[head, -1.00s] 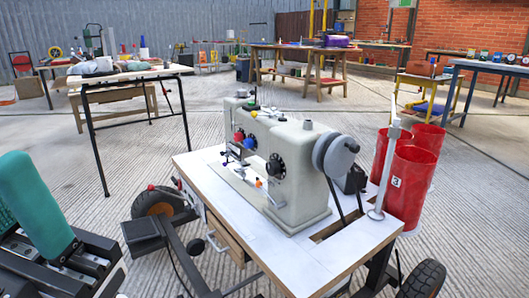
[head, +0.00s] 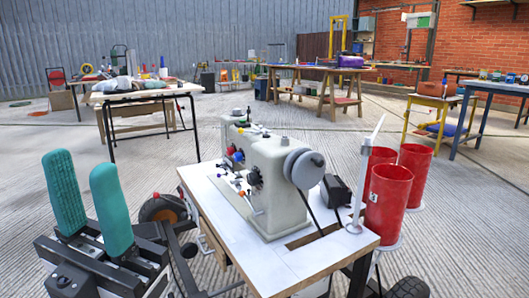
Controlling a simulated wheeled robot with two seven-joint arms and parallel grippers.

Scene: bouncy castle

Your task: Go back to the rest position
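My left gripper (head: 86,196) shows at the lower left, with two teal ribbed fingers pointing up. The fingers stand apart with an empty gap between them, so it is open and holds nothing. It is to the left of the sewing machine table, over the concrete floor. My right gripper is not in view.
A beige sewing machine (head: 275,188) stands on a white-topped wheeled table (head: 215,205) in front. Red cylinders (head: 388,203) stand at its right. A work table (head: 145,95) is at the back left, a wooden workbench (head: 318,70) behind. Concrete floor between them is open.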

